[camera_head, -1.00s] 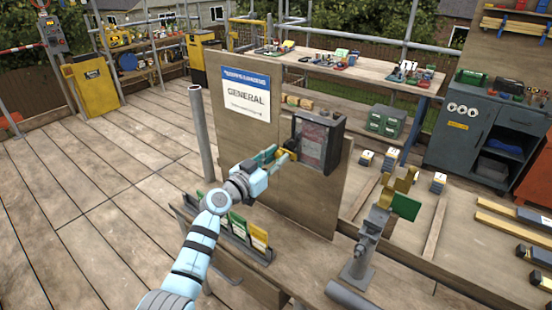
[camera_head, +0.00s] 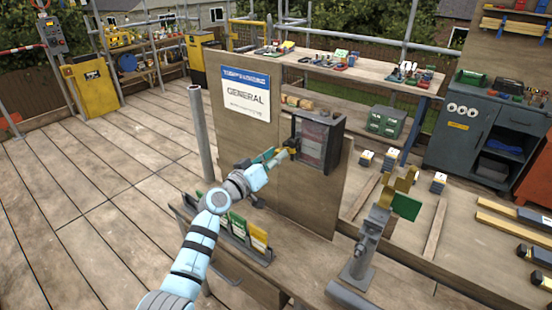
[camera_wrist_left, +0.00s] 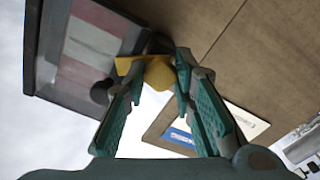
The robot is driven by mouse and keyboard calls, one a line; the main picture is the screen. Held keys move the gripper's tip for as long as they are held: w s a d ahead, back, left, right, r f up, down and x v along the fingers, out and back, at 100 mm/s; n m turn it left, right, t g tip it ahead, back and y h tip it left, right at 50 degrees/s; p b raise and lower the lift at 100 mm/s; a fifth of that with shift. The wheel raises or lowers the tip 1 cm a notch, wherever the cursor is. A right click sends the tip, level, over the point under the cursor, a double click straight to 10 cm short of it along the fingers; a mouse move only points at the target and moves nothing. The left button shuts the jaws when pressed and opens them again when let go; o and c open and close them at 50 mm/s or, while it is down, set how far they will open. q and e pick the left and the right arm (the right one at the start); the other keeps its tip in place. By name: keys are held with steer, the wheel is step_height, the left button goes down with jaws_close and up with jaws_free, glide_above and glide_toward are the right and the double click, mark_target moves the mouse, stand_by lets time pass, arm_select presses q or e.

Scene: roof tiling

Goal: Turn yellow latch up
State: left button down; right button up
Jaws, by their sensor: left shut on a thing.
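The yellow latch (camera_head: 292,151) is on the left edge of a dark box (camera_head: 333,150) with a window, fixed to an upright wooden board. In the left wrist view the latch (camera_wrist_left: 158,74) sits between the fingertips, its flat yellow arm pointing left toward the box window. My left gripper (camera_head: 283,155) reaches the latch from the left and is shut on it; the fingers (camera_wrist_left: 158,66) show on both sides of it. In the head view the fingers partly cover the latch. My right gripper is not in view.
A blue and white GENERAL sign (camera_head: 247,94) is on the board left of the box. A rack of cards (camera_head: 240,232) stands below my left arm. A grey stand (camera_head: 366,250) with a gold head and green plate is at the right.

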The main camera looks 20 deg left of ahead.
arm_select(q)
steer(key=shift+f+n+p, duration=0.1)
steer(key=shift+n+p, duration=1)
steer(key=shift+n, duration=5)
steer(key=c, duration=1.3)
jaws_free()
steer(key=shift+c, duration=0.2)
